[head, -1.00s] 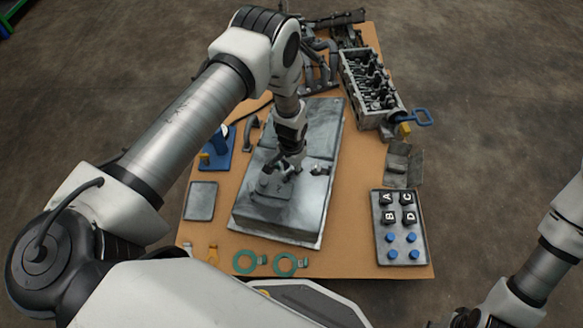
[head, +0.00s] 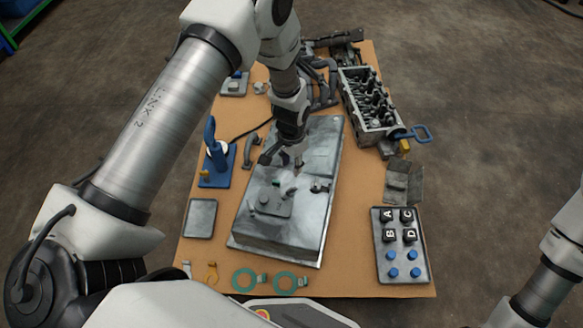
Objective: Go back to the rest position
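My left arm comes in from the left and reaches over the table (head: 345,262). My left gripper (head: 283,160) hangs above the grey metal block (head: 285,230) in the middle of the table, with its dark fingers spread apart. I see nothing held between them. A small raised grey fitting (head: 272,203) sits on top of the block, below the gripper. Part of my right arm shows at the lower right, but its gripper is out of the picture.
A tray (head: 402,270) with lettered black cubes and blue pegs lies at the right front. An engine head (head: 370,105) stands at the back right. A blue stand (head: 217,165), a grey plate (head: 201,218) and green rings (head: 244,280) lie left and front.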

